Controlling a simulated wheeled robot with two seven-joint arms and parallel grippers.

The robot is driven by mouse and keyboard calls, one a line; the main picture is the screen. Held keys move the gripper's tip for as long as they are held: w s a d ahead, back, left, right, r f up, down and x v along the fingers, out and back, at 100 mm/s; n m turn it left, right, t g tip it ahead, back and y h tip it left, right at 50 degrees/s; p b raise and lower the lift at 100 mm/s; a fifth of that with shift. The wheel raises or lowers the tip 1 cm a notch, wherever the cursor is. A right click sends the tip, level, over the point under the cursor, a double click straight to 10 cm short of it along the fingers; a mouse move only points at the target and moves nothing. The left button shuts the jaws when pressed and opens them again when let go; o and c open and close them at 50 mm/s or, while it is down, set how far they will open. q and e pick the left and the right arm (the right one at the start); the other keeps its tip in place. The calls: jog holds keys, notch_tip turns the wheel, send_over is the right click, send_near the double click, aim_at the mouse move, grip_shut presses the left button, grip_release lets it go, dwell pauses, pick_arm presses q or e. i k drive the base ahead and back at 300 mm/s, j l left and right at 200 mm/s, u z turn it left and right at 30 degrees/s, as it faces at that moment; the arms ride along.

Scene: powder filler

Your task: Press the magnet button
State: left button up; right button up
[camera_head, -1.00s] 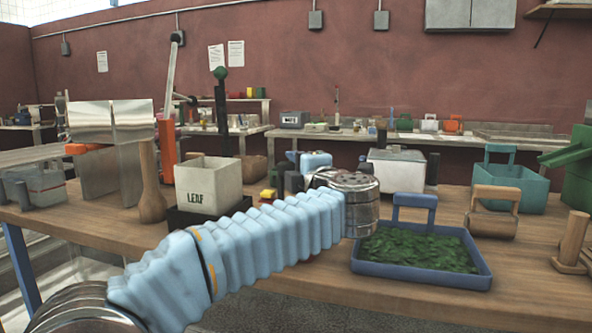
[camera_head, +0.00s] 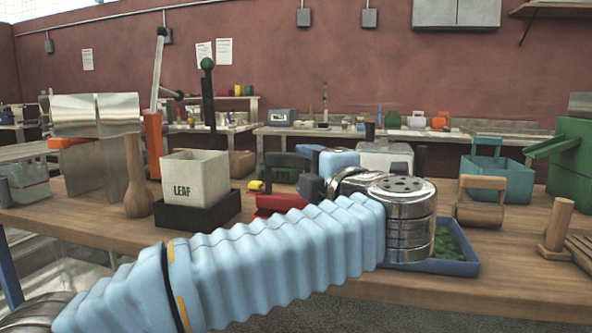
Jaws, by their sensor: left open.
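My left arm, with light blue bellows, reaches from the lower left to a silver wrist in the head view. Its hand, light blue with dark fingers, points left and away over the middle of the bench. My left gripper (camera_head: 304,168) is open and appears empty. Just left of it are a red device (camera_head: 278,204), a small yellow part (camera_head: 256,186) and a dark box-like object (camera_head: 284,160), partly hidden by the hand and arm. I cannot tell which part is the magnet button, or whether the fingers touch anything. My right gripper is not in view.
The white LEAF box (camera_head: 192,178) sits in a black base left of the hand. A blue tray of leaves (camera_head: 457,268) is mostly behind my wrist. A wooden roller (camera_head: 481,212), a teal bin (camera_head: 506,184) and a green machine (camera_head: 570,165) stand right on the wooden bench (camera_head: 100,216).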

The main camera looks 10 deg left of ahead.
aim_at(253, 185)
jog(key=k+l, duration=0.8)
jog(key=l, duration=0.1)
